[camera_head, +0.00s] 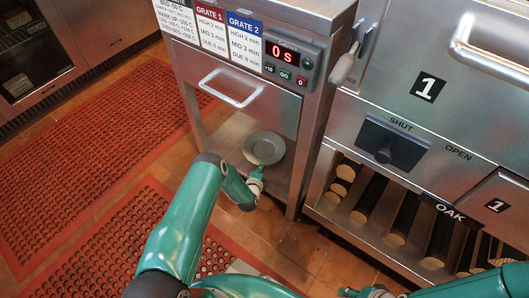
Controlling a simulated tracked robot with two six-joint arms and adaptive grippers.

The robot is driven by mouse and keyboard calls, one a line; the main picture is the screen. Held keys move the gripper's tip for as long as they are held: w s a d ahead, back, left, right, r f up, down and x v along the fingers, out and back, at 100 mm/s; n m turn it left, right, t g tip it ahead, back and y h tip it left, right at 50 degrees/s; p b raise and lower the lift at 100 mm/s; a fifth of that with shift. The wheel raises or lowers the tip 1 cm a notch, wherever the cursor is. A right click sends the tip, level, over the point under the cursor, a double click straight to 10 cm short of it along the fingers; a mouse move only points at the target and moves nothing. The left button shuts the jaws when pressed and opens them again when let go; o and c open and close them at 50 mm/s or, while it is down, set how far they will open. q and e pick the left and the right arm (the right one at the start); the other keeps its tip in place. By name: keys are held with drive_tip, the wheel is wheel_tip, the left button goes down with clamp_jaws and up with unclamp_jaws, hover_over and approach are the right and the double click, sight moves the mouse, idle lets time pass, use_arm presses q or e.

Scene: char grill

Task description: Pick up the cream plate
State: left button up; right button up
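A round plate (264,147), pale grey to cream in this light, lies on the low shelf (225,140) of the steel cabinet. My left arm reaches in from the bottom left. My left gripper (257,178) is just in front of the plate's near edge, in line with it. It is small and seen from behind, so whether it touches the plate or how its fingers stand cannot be told. My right gripper (365,292) shows only in part at the bottom edge, away from the plate, and its fingers are not clear.
Red perforated mats (100,150) cover the floor at left.

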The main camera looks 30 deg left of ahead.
sight(265, 160)
use_arm(q)
drive_tip(key=b+x, duration=0.1)
drive_tip(key=x, duration=0.1)
drive_tip(key=b+x, duration=0.2)
drive_tip(key=shift+w+f, duration=0.2)
drive_tip(key=shift+f, duration=0.2)
drive_tip(key=shift+w+a, duration=0.2)
drive_tip(key=shift+w, duration=0.1)
drive_tip(key=shift+c, duration=0.2)
clamp_jaws()
drive_tip(key=shift+r, duration=0.15)
